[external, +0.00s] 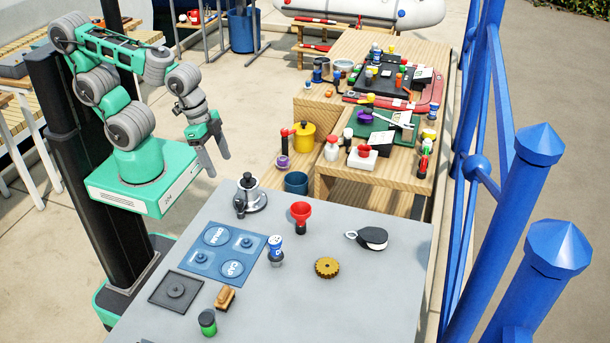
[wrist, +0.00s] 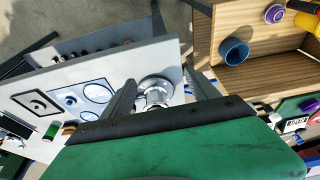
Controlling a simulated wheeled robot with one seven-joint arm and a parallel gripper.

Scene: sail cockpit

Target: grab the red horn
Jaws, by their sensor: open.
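The red horn (external: 300,215) stands upright on the grey table (external: 375,295) in the external view, with a wide red bell on top and a dark lower part. My gripper (external: 216,167) is open and empty, in the air beyond the table's back left corner, left of and above the horn and apart from it. In the wrist view my gripper's two fingers (wrist: 158,78) are spread. I cannot make out the horn in the wrist view.
A silver winch (external: 250,196) stands left of the horn and shows between my fingers in the wrist view (wrist: 157,86). A blue-white can (external: 275,248), a brass gear (external: 327,267) and a black pulley block (external: 373,238) are near the horn. The table's front right is clear.

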